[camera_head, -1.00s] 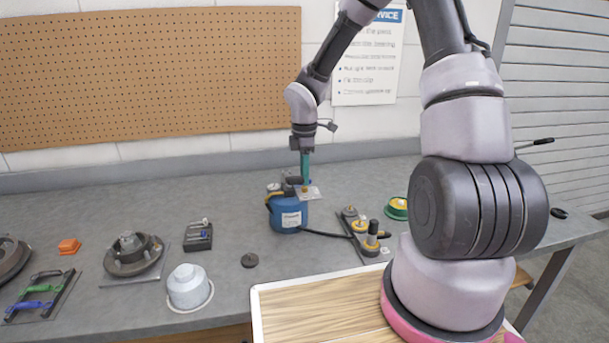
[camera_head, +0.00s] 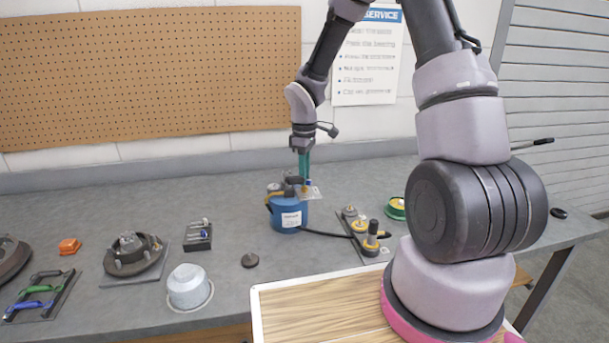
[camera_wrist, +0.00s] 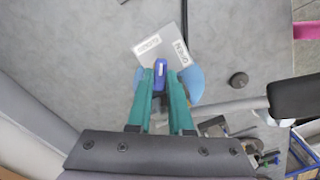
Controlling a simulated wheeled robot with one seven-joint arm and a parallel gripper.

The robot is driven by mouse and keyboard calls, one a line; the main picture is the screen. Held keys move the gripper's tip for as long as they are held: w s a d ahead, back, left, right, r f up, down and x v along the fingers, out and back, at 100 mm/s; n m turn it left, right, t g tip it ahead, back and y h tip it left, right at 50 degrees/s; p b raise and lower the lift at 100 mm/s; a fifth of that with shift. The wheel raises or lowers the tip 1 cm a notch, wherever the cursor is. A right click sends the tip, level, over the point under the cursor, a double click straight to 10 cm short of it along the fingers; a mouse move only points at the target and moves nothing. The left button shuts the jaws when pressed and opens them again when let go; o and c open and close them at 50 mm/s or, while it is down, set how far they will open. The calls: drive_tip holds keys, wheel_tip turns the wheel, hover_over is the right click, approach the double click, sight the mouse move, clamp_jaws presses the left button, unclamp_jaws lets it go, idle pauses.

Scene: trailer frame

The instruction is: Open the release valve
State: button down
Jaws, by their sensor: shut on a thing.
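The release valve has a small blue lever (camera_wrist: 160,72) over a pale plate (camera_wrist: 150,48). The plate has two labels, the right one reading OPEN and the left one apparently CLOSED. In the wrist view the lever's end lies between the labels. My gripper (camera_wrist: 160,88) has its green fingers shut on the lever. In the head view my gripper (camera_head: 304,174) points down at the top of the blue pump unit (camera_head: 290,216), beside the plate (camera_head: 311,193). The fingers partly hide the lever and the valve beneath it.
A black hose runs right from the pump to a dark block with yellow and grey fittings (camera_head: 364,240). A hub (camera_head: 132,254), a grey cup (camera_head: 188,286) and a handled rack (camera_head: 38,296) stand left. Bench space around the pump is mostly clear.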

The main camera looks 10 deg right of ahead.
drive_tip(key=m, duration=0.5)
drive_tip(key=shift+m, duration=0.3)
drive_tip(key=m, duration=0.5)
idle(0.4)
drive_tip(key=c, duration=0.8)
unclamp_jaws()
wheel_tip(320, 180, up, 11)
drive_tip(key=shift+f, duration=0.1)
